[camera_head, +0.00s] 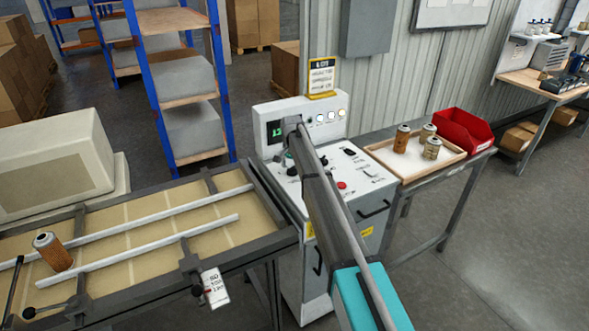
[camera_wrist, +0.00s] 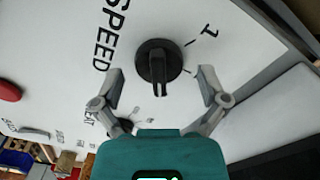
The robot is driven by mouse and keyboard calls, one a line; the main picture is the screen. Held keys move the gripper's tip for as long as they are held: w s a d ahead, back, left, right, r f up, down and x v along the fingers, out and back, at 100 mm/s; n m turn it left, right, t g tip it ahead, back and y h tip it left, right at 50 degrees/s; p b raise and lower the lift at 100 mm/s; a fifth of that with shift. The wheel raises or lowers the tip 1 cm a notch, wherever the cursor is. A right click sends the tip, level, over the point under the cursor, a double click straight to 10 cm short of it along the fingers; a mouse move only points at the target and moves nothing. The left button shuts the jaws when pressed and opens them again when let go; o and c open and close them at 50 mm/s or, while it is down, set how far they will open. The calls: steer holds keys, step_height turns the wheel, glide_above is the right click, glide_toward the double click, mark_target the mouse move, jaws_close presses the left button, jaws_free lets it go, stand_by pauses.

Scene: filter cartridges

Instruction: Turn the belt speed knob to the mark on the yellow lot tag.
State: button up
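The belt speed knob (camera_wrist: 159,60) is round and black with a raised grip bar. In the wrist view it sits on the white panel (camera_wrist: 60,75) beside the word SPEED, with a mark and the digit 1 at its upper right. My gripper (camera_wrist: 161,73) is open. Its two grey fingers stand on either side of the knob, with gaps visible. In the head view, my arm covers part of the control console (camera_head: 264,112). A sign with a yellow lower edge (camera_head: 321,95) stands on the console top; its small print is unreadable.
A red button (camera_head: 342,185) and other black knobs share the panel. A conveyor (camera_head: 150,215) with an orange canister (camera_head: 53,252) and a white hanging tag (camera_head: 214,288) lies left. A tray (camera_head: 450,158) of canisters and a red bin (camera_head: 465,131) are right.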

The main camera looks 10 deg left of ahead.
steer(key=c, duration=0.8)
steer(key=shift+s+d+r, duration=0.1)
steer(key=shift+s+d, duration=0.05)
steer(key=shift+d, duration=0.05)
steer(key=shift+c, duration=0.5)
steer(key=shift+r, duration=0.1)
jaws_close()
steer(key=shift+s+a, duration=0.1)
steer(key=shift+n, duration=0.4)
steer(key=n, duration=0.5)
steer(key=shift+s+a, duration=0.1)
steer(key=n, duration=0.6)
steer(key=shift+s, duration=0.15)
